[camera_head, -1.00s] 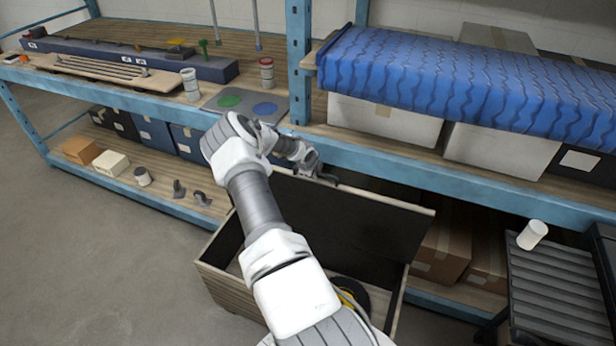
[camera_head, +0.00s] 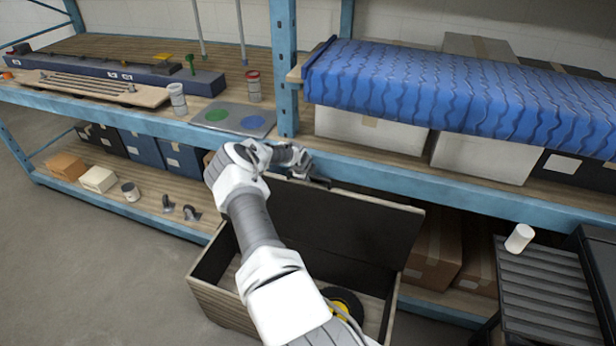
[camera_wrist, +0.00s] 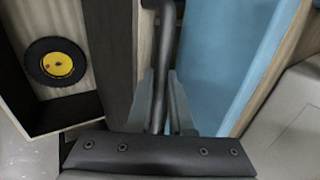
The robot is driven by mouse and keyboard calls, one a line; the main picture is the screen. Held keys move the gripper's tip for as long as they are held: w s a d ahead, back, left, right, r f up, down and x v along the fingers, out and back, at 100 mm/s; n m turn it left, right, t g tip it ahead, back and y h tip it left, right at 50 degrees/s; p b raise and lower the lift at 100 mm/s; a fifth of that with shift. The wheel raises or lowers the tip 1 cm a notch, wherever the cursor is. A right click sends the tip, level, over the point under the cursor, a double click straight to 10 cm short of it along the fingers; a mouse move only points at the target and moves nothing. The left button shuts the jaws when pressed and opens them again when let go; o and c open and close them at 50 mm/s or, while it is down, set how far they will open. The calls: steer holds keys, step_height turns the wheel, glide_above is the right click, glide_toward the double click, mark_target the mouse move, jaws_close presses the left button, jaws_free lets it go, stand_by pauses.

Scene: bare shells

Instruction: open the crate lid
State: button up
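The wooden crate (camera_head: 215,300) stands on the floor in front of the shelf. Its dark-faced lid (camera_head: 365,225) is raised steeply at the back, close to the shelf's blue beam, and the inside is exposed. A black wheel with a yellow hub (camera_head: 345,303) lies in the crate; it also shows in the wrist view (camera_wrist: 57,64). My gripper (camera_head: 318,178) is at the lid's upper edge. In the wrist view my gripper (camera_wrist: 161,105) has its fingers either side of a dark bar-like handle (camera_wrist: 163,45) beside the lid (camera_wrist: 108,60), seemingly closed on it. My arm hides part of the crate.
The blue shelf beam (camera_head: 400,178) runs just behind the lid. Cardboard boxes (camera_head: 433,250) stand on the lower shelf. A roller conveyor (camera_head: 545,290) with a white cylinder (camera_head: 519,238) is at the right. The floor (camera_head: 90,270) at the left is clear.

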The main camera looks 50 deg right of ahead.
steer(key=o, duration=0.4)
